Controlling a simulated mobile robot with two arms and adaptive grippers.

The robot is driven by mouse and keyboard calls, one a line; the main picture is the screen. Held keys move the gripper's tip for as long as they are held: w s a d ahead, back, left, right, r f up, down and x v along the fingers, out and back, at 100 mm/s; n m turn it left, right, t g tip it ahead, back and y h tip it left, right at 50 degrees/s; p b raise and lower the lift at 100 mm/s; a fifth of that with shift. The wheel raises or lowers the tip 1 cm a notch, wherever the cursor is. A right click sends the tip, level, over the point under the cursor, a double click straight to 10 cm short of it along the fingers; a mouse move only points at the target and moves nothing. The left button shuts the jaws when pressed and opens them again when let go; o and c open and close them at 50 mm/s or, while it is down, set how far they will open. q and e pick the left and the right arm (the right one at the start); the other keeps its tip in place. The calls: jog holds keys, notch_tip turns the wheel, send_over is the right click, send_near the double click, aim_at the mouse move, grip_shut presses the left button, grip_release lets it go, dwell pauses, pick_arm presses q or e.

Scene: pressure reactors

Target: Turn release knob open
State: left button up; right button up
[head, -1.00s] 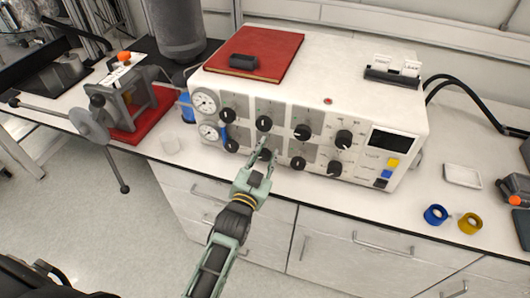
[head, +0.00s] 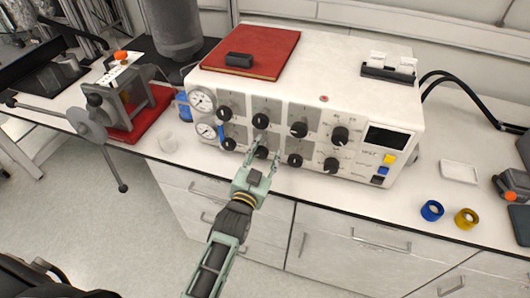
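The white control box (head: 375,85) stands on the bench with two rows of black knobs on its front. Labels are too small to read, so I cannot tell by name which is the release knob. My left gripper (head: 264,154) is at the lower row, its two fingers spread around the second knob from the left (head: 262,152). Whether the fingers touch that knob is unclear; they partly hide it. Above it is an upper-row knob (head: 260,121). Another lower-row knob (head: 295,160) is just to the right. My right gripper is not in view.
Two gauges (head: 201,99) sit at the box's left end, a dark display (head: 388,138) at its right. A red book (head: 270,60) lies on top. Blue (head: 432,210) and yellow (head: 467,218) tape rolls are on the bench right. A clamp device (head: 125,100) stands left.

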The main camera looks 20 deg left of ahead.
pick_arm(q)
jog(key=shift+a+f, duration=0.1)
jog(key=shift+a, duration=0.15)
jog(key=s, duration=1.2)
jog(key=shift+a, duration=0.15)
jog(key=s+d+f+g, duration=0.1)
jog(key=s+f+g, duration=0.25)
jog(key=f, duration=0.75)
jog(key=s+f+g+h, duration=0.15)
jog(key=s+f, duration=0.25)
jog(key=f, duration=0.6)
jog(key=s+d+f+g, duration=0.1)
jog(key=s+f+g, duration=0.25)
jog(key=f, duration=0.75)
jog(key=s+a+f+g, duration=0.2)
jog(key=s+f, duration=0.4)
jog(key=s, duration=0.3)
jog(key=s+a+f+g+y, duration=0.1)
jog(key=s+a+f+g, duration=0.2)
jog(key=s+f, duration=0.3)
jog(key=s+a+f+g+y, duration=0.1)
jog(key=s+a+f+g, duration=0.2)
jog(key=s, duration=1)
notch_tip(320, 180, down, 3)
jog(key=shift+a+n, duration=0.4)
